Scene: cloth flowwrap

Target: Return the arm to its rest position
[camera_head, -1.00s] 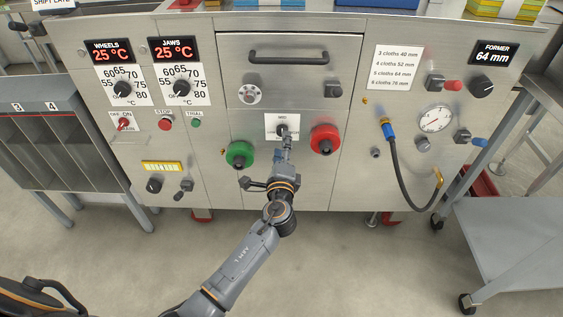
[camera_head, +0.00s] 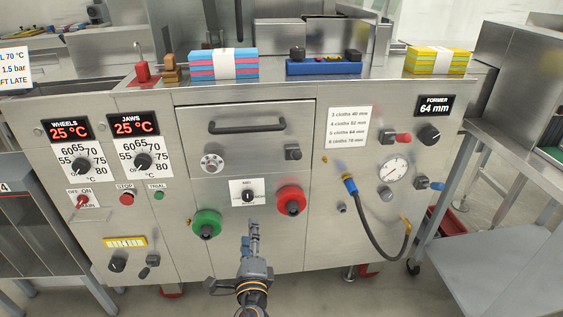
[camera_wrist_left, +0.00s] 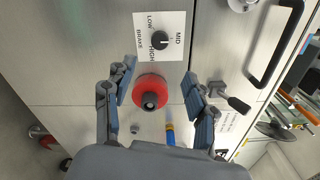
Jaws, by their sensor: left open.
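My left gripper (camera_head: 251,238) is in front of the machine's steel front panel, below the black selector knob (camera_head: 248,197) on its white plate. In the left wrist view the gripper (camera_wrist_left: 155,85) is open and empty, its two blue-grey fingers apart. A red knob (camera_wrist_left: 150,92) shows between the fingers, with the selector knob (camera_wrist_left: 160,39) beyond it, apart from the fingertips. My right gripper is not in view.
A green knob (camera_head: 206,224) and the red knob (camera_head: 291,200) flank the selector. A hose (camera_head: 368,222) hangs right of them beside a gauge (camera_head: 394,171). A grey cart (camera_head: 490,262) stands at right. Cloth stacks (camera_head: 224,64) lie on top.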

